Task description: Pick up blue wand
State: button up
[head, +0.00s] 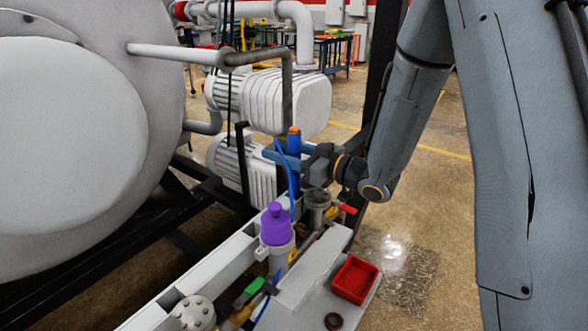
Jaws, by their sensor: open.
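The blue wand (294,145) stands upright near the middle of the head view, with an orange tip on top and a thin blue line curving beside it. My gripper (283,156) comes in from the right at the height of the wand's upper part. Its blue-grey fingers point left and lie at the wand, seemingly on either side of it. The jaws are open. I cannot tell whether a finger touches the wand. The wand's lower end is partly hidden behind the pipework.
A large grey furnace vessel (70,150) fills the left. White ribbed pumps (295,100) stand behind the wand. A purple-capped container (277,225), a red valve handle (347,209) and a red tray (355,280) are in front. Open floor (430,220) lies to the right.

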grip_shut()
jog(key=shift+r, duration=0.1)
dwell(0.4)
